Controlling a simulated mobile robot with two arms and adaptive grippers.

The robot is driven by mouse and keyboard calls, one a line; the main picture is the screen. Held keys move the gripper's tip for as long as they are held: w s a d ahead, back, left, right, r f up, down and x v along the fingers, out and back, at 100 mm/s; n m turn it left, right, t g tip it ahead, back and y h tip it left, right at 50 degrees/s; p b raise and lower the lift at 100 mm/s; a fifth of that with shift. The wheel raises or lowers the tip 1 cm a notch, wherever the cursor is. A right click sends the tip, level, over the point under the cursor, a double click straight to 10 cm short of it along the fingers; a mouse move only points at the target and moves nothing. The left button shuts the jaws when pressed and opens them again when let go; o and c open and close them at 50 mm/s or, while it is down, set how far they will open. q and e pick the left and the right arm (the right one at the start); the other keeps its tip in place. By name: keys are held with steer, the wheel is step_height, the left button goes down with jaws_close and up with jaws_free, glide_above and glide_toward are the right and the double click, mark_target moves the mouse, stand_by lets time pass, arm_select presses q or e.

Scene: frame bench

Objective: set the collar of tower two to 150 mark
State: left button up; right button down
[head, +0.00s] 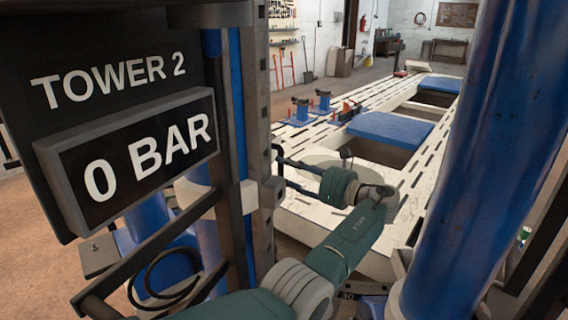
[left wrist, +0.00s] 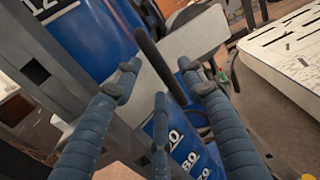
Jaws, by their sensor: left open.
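The tower two sign (head: 110,80) is at the left of the head view. Its display (head: 140,155) reads 0 BAR. A pale block (head: 248,196) on the tower's slotted upright looks like part of the collar; its mark cannot be read. In the left wrist view a pale plate (left wrist: 190,42) crosses a blue post with white numbers (left wrist: 190,160), partly hidden. A dark bar (left wrist: 152,58) stands in front of the plate. My left gripper (head: 283,170) is open beside the upright, fingers pointing left. Its fingers (left wrist: 155,105) spread around the lower bar, with no visible grip.
A thick blue column (head: 490,130) stands close on the right of my arm. Behind is a long slotted white bench (head: 330,215) with blue panels (head: 390,129) and clamps. A dark hose (head: 165,280) hangs below the sign. Open floor lies farther back.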

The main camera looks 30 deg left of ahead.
arm_select(q)
steer(key=shift+w+a, duration=0.1)
steer(key=shift+a, duration=0.75)
arm_select(e)
steer(key=shift+w+r, duration=0.2)
steer(key=shift+w, duration=0.1)
steer(key=shift+a, duration=0.1)
arm_select(q)
jaws_close()
arm_select(e)
steer(key=shift+a, duration=0.3)
steer(key=shift+r, duration=0.1)
